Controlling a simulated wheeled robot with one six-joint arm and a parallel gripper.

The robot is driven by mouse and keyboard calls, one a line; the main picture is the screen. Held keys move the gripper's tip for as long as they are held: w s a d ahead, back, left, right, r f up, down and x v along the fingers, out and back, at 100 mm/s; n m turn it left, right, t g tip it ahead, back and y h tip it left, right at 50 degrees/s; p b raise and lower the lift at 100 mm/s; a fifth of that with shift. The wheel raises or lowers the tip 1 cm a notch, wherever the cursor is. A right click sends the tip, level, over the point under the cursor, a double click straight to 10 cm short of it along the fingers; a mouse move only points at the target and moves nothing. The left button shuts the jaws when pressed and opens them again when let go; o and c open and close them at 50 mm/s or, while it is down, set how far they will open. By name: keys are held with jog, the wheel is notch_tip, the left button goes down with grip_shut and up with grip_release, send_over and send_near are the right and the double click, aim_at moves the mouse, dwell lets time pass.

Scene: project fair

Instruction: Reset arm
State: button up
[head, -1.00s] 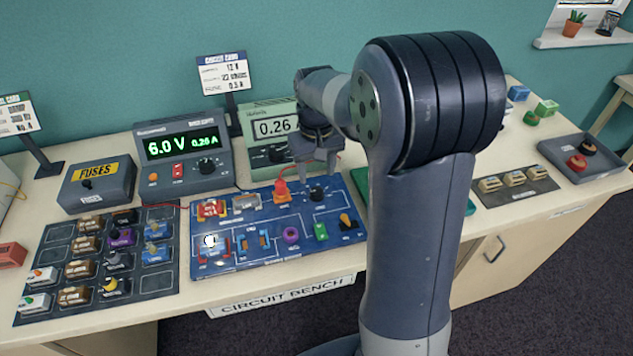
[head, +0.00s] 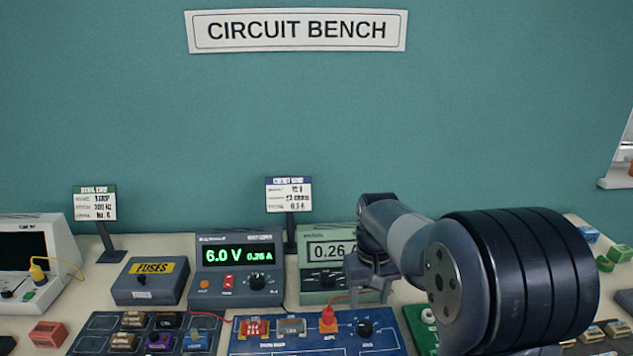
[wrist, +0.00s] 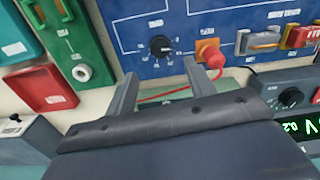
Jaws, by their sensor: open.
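My gripper (head: 368,288) hangs in front of the green meter, above the back edge of the blue circuit board (head: 383,345). In the wrist view my gripper (wrist: 165,75) shows two fingers spread apart with nothing between them. A black knob (wrist: 160,46) on the board lies just beyond the fingertips. An orange plug (wrist: 209,54) with a red wire is close to one fingertip in that view; I cannot tell whether they touch. The power supply (head: 238,235) reads 6.0 V and 0.26 A. The meter (head: 312,290) reads 0.26 A, partly hidden by my arm.
A grey fuses box (head: 150,292) stands left of the supply. A dark parts tray (head: 100,322) lies at front left, a red block (head: 47,334) beside it. Two card stands (head: 291,225) rise behind the instruments. A green board (wrist: 75,45) adjoins the blue one.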

aim_at(366, 325)
notch_tip(366, 325, down, 8)
jog(key=shift+f, duration=0.25)
jog(key=shift+r+m, duration=0.15)
jog(key=shift+m, duration=0.35)
jog(key=shift+r, duration=0.8)
